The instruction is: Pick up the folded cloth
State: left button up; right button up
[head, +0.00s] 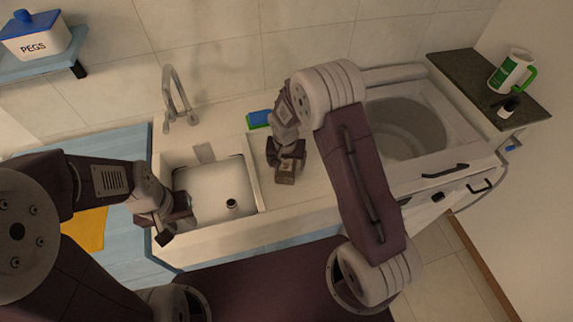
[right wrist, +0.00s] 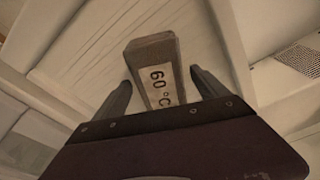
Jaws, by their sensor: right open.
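A small brown-grey block with a pale label reading "60 °C" (right wrist: 160,85), apparently the folded cloth, lies on the pale counter right of the sink. It also shows in the head view (head: 286,176), partly hidden by my right gripper. My right gripper (head: 282,152) is open, pointing down at the block. In the right wrist view, the two fingers of the right gripper (right wrist: 161,88) stand on either side of the block, with gaps visible. My left gripper (head: 176,222) is by the sink's left front edge; its jaws are too unclear to judge.
The sink (head: 215,190) with a tap (head: 176,95) is left of the block. A blue and green sponge-like thing (head: 258,119) lies behind it. A round drum opening (head: 405,130) is right. A yellow sheet (head: 86,228) lies left. A PEGS box (head: 35,38) stands on a shelf.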

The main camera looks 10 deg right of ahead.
aim_at(290, 162)
jog(key=shift+w+f, duration=0.15)
jog(key=shift+f, duration=0.35)
jog(key=shift+w+d+f, duration=0.1)
jog(key=shift+w+f, duration=0.05)
jog(key=shift+w, duration=0.05)
jog(key=shift+s, duration=0.2)
jog(key=c, duration=1.3)
jog(key=shift+w, duration=0.1)
jog(key=c, duration=0.4)
jog(key=shift+r, duration=0.55)
jog(key=r, duration=0.4)
jog(key=shift+s+d+b, duration=0.4)
pick_arm(q)
jog(key=shift+w+f+b, duration=0.25)
jog(key=shift+f+b, duration=0.2)
jog(key=shift+f, duration=0.4)
pick_arm(e)
jog(key=s+d+r, duration=0.4)
jog(key=s, duration=0.1)
jog(key=s+d+r, duration=0.2)
jog(key=d, duration=0.1)
jog(key=shift+s+d, duration=0.1)
jog(key=shift+s, duration=0.2)
